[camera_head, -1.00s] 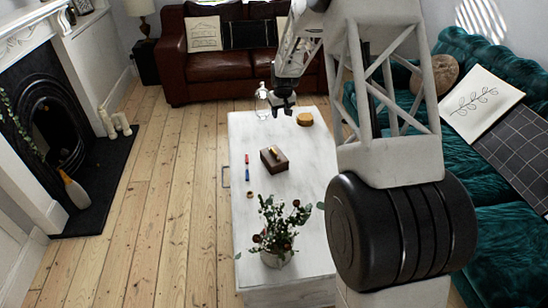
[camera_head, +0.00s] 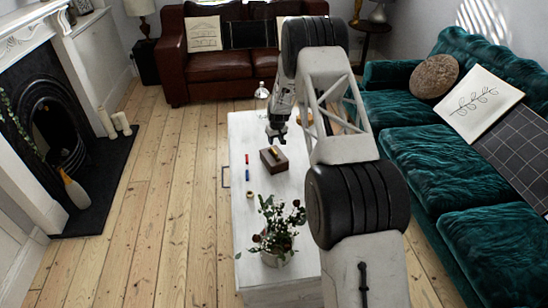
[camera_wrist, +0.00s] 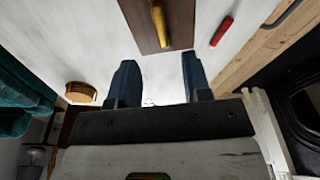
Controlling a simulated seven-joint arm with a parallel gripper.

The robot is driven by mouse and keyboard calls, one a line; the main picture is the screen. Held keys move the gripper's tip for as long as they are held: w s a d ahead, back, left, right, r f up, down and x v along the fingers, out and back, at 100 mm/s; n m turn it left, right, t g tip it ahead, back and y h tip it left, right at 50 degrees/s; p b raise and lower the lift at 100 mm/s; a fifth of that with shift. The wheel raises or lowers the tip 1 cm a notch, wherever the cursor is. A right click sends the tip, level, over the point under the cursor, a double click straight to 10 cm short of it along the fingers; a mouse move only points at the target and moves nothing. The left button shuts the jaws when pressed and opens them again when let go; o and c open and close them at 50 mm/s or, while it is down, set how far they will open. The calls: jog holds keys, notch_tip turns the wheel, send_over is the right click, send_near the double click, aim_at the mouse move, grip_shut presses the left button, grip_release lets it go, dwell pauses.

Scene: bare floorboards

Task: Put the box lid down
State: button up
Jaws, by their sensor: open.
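The brown box (camera_head: 274,164) stands on the white table, with its lid (camera_head: 271,155) and the lid's yellowish handle on top. The lid looks flat on the box, but I cannot tell whether it is fully seated. In the wrist view the brown lid (camera_wrist: 178,38) and its yellow handle (camera_wrist: 159,22) show at the top edge, partly cut off. My gripper (camera_head: 276,138) is just above and behind the box in the head view. Its two fingers (camera_wrist: 158,80) are apart with nothing between them, and the handle lies beyond their tips.
On the white table (camera_head: 242,130) are a plant in a vase (camera_head: 275,238), a red marker (camera_head: 247,160), a blue marker (camera_head: 248,172), a small roll (camera_head: 251,194) and a clear bottle (camera_head: 262,98). A round wooden object (camera_wrist: 81,92) shows in the wrist view. Sofas stand behind and right.

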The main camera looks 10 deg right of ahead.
aim_at(274, 151)
jog(key=shift+w+f, duration=0.25)
jog(key=shift+f, duration=0.4)
jog(key=shift+f, duration=0.1)
jog(key=shift+w+a+f, duration=0.1)
jog(key=shift+w+f, duration=0.05)
jog(key=shift+f, duration=1)
jog(key=shift+f, duration=0.1)
jog(key=shift+w+a+f, duration=0.1)
jog(key=shift+w+f, duration=0.1)
jog(key=shift+f, duration=1.05)
jog(key=shift+w+a+f, duration=0.1)
jog(key=shift+w+f, duration=0.05)
jog(key=shift+f, duration=1.1)
grip_shut()
